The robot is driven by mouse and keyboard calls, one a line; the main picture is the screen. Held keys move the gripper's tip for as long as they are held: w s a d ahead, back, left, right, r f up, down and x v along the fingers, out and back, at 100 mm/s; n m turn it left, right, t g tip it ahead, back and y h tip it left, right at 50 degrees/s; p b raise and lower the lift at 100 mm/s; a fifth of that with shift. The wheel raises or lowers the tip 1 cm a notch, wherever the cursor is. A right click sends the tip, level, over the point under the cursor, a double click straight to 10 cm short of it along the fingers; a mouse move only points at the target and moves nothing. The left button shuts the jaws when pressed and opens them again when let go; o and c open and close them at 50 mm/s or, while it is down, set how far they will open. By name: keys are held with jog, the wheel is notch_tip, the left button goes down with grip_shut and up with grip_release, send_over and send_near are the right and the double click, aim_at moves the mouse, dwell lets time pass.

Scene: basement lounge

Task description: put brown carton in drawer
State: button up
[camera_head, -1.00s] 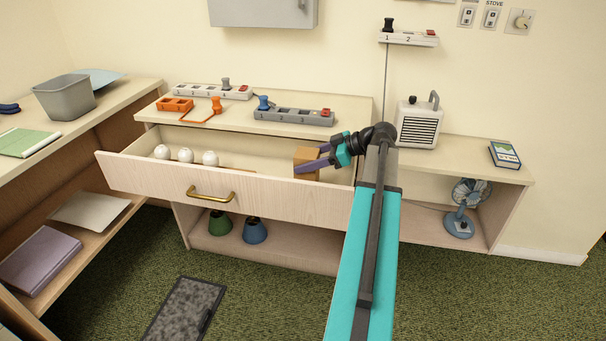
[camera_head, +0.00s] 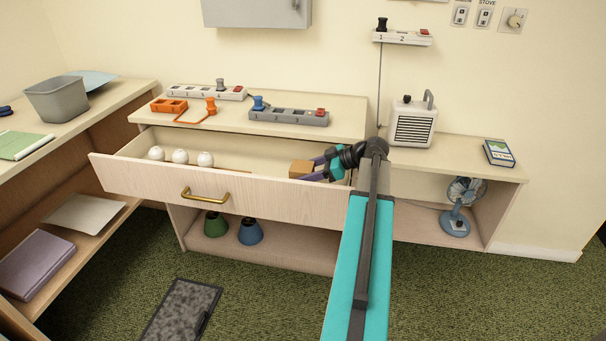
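The brown carton (camera_head: 301,168) is inside the open drawer (camera_head: 240,196), near its right end and low behind the front panel, which hides its lower part. My gripper (camera_head: 311,169) reaches in from the right, with its purple fingers on either side of the carton and closed on it. I cannot tell whether the carton touches the drawer floor. The drawer is pulled out from the wooden cabinet and has a brass handle (camera_head: 205,194).
Several white balls (camera_head: 180,156) sit at the drawer's left end; its middle is mostly free. Power strips (camera_head: 288,116) lie on the cabinet top (camera_head: 225,118) above. A white heater-like box (camera_head: 412,124) stands on the right shelf, near my arm.

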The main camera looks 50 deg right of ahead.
jog(key=o, duration=1.1)
jog(key=v, duration=1.2)
dwell(0.4)
